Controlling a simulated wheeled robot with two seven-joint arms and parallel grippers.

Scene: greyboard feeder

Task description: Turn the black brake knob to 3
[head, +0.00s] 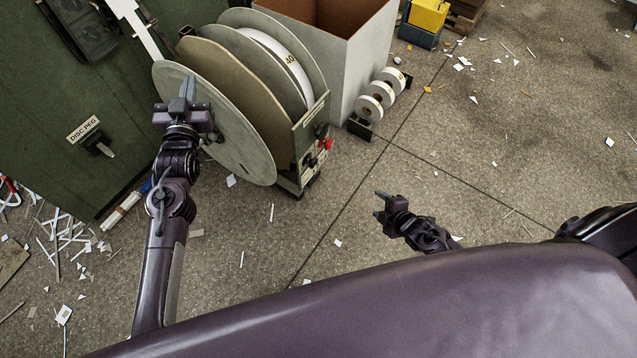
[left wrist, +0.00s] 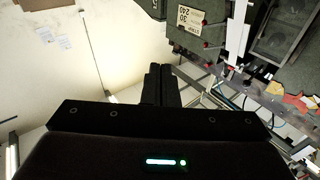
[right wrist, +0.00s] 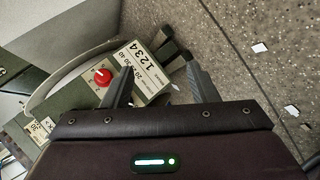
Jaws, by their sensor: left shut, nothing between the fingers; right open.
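The reel stand's end panel (head: 310,135) carries a red knob (head: 327,144) and, lower, a small black knob (head: 311,160). In the right wrist view the red knob (right wrist: 103,77) stands beside a pale scale plate (right wrist: 140,72) marked 1 2 3 4. I cannot make out the black knob or its pointer there; a finger covers part of that area. My right gripper (head: 379,203) is open and empty, to the right of the panel and apart from it; its fingers (right wrist: 163,82) show in its wrist view. My left gripper (head: 187,88) is shut and empty, over the large grey disc.
The reel (head: 215,110) has large discs and a white roll marked 40. A green cabinet (head: 60,130) labelled DISC PEG stands left. An open box (head: 345,60) and white rolls (head: 368,107) stand behind the panel. Open floor (head: 480,150) with paper scraps lies right.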

